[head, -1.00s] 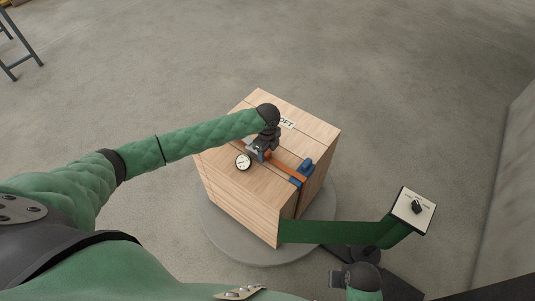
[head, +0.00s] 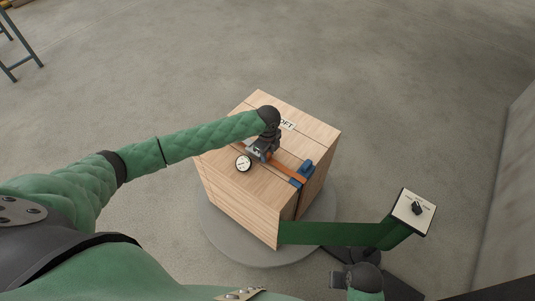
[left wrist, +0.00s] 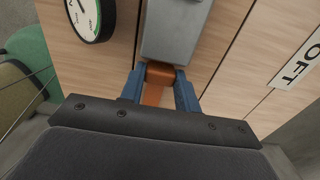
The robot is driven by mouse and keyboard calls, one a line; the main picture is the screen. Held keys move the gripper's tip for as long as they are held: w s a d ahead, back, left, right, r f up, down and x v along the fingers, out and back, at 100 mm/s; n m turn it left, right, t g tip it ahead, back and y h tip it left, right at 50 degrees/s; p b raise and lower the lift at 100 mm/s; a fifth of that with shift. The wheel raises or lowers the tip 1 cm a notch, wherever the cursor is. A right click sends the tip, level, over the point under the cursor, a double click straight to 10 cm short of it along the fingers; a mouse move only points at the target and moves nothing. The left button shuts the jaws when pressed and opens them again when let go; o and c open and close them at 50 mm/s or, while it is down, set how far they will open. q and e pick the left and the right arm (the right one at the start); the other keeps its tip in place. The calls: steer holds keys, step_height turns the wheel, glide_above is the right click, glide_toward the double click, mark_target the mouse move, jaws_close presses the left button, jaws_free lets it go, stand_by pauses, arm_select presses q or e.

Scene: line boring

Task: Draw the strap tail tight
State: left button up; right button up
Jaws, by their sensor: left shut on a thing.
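The orange strap (head: 289,172) runs over the top of a wooden crate (head: 237,194) and passes a blue corner piece (head: 302,174) at the crate's right edge. A grey metal buckle (left wrist: 175,30) sits on the strap. My left gripper (head: 263,153) is low over the crate top beside the buckle. In the left wrist view its blue fingers are shut on the orange strap tail (left wrist: 155,90), which comes out from the buckle. A round dial gauge (head: 243,163) lies next to the buckle. My right gripper (head: 339,280) is low at the bottom, away from the crate; its fingers are unclear.
The crate stands on a round grey platform (head: 238,246). A panel with a black knob (head: 413,211) stands to the right on a green arm (head: 330,233). A label (head: 288,124) is on the crate top.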

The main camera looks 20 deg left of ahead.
arm_select(q)
steer(key=shift+s+d+p, duration=0.25)
steer(key=shift+d+p, duration=0.05)
steer(key=shift+d, duration=0.3)
steer(key=shift+s+d+p, duration=0.25)
steer(key=shift+d+p, duration=0.1)
steer(key=shift+d, duration=0.3)
steer(key=shift+s+d+p, duration=0.25)
steer(key=shift+d+p, duration=0.05)
steer(key=shift+d, duration=0.4)
steer(key=shift+d+p, duration=0.15)
steer(key=shift+p, duration=0.15)
steer(key=o, duration=1.1)
steer(key=shift+r, duration=0.1)
steer(key=shift+r+p, duration=3.5)
steer(key=shift+r, duration=0.3)
